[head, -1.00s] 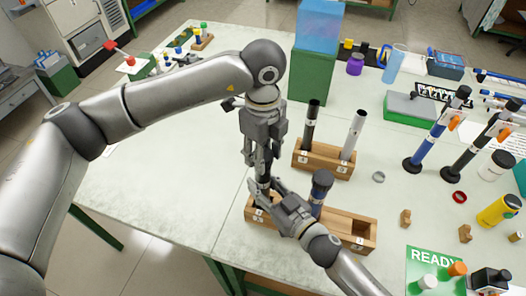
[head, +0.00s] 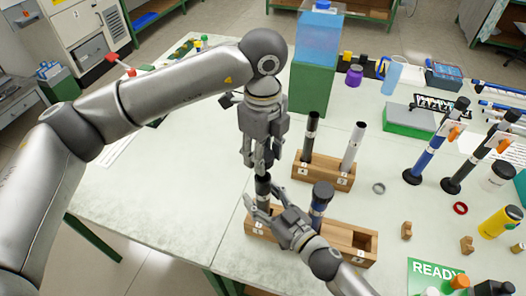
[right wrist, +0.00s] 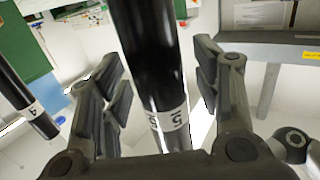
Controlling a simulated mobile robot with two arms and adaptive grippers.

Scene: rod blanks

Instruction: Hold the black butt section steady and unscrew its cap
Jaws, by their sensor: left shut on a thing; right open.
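The black butt section (head: 263,188) stands upright in the near wooden block (head: 336,230), at its left end. In the right wrist view the section (right wrist: 152,52) is a thick black tube with a white band marked 5. My left gripper (head: 261,166) points down at the top of the section, shut on the cap, which its fingers mostly hide. I cannot tell whether cap and section are apart. My right gripper (head: 264,198) is open, its fingers on either side of the section; in the right wrist view gaps show between section and fingers.
A blue and black section (head: 321,200) stands in the same block, close to my right gripper. Behind it, another block (head: 323,172) holds a black rod (head: 312,135) and a silver rod (head: 353,148). The table's left part is clear.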

